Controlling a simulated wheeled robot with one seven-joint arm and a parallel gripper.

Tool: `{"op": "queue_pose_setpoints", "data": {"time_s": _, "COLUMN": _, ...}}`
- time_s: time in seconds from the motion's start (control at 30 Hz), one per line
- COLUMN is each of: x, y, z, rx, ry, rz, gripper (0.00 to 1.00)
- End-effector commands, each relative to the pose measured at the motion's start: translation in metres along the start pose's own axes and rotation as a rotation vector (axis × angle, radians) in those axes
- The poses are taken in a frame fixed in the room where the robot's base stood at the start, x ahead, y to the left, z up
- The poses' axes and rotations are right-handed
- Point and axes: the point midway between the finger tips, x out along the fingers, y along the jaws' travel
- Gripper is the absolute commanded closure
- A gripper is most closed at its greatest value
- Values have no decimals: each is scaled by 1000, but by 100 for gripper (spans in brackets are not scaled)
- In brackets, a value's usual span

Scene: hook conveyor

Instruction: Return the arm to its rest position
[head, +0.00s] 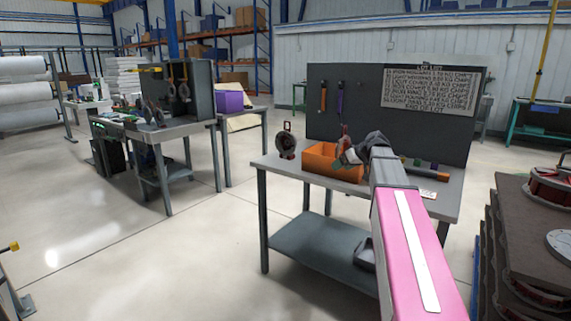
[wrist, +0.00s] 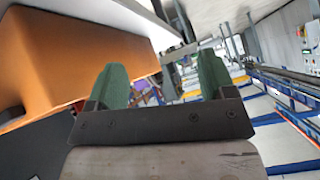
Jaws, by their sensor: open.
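My arm, with a pink link, reaches forward over the workbench (head: 274,167) in the head view. My gripper (head: 345,155) is at its far end, beside the orange bin (head: 320,163), and is partly hidden by my wrist. In the wrist view my gripper (wrist: 164,85) shows two green fingers spread apart with nothing between them. The orange bin also fills the upper left of the wrist view (wrist: 70,55). I cannot tell whether my gripper touches the bin.
A dark pegboard (head: 350,110) with hanging tools and a sign (head: 430,89) stands behind the bench. A dark round item (head: 286,146) stands left of the bin. Stacked brown slabs (head: 515,235) are close on the right. Open floor (head: 170,255) lies to the left.

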Motion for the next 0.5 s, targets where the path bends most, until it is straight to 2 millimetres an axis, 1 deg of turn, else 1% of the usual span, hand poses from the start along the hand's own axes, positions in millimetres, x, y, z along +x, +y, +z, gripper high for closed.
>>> {"op": "queue_pose_setpoints", "data": {"time_s": 0.03, "x": 16, "y": -9, "z": 27, "rx": 41, "ry": -42, "rz": 9, "gripper": 24}}
{"op": "queue_pose_setpoints", "data": {"time_s": 0.1, "x": 37, "y": -16, "z": 58, "rx": 102, "ry": -101, "rz": 30, "gripper": 24}}
{"op": "queue_pose_setpoints", "data": {"time_s": 0.17, "x": 52, "y": -21, "z": 85, "rx": 152, "ry": -152, "rz": 52, "gripper": 24}}
{"op": "queue_pose_setpoints", "data": {"time_s": 0.2, "x": 63, "y": -26, "z": 104, "rx": 184, "ry": -186, "rz": 67, "gripper": 24}}
{"op": "queue_pose_setpoints", "data": {"time_s": 0.37, "x": 95, "y": -46, "z": 174, "rx": 301, "ry": -313, "rz": 139, "gripper": 24}}
{"op": "queue_pose_setpoints", "data": {"time_s": 0.4, "x": 102, "y": -51, "z": 192, "rx": 327, "ry": -344, "rz": 159, "gripper": 24}}
{"op": "queue_pose_setpoints", "data": {"time_s": 0.47, "x": 110, "y": -59, "z": 218, "rx": 366, "ry": -389, "rz": 191, "gripper": 24}}
{"op": "queue_pose_setpoints", "data": {"time_s": 0.5, "x": 115, "y": -65, "z": 235, "rx": 390, "ry": -419, "rz": 214, "gripper": 24}}
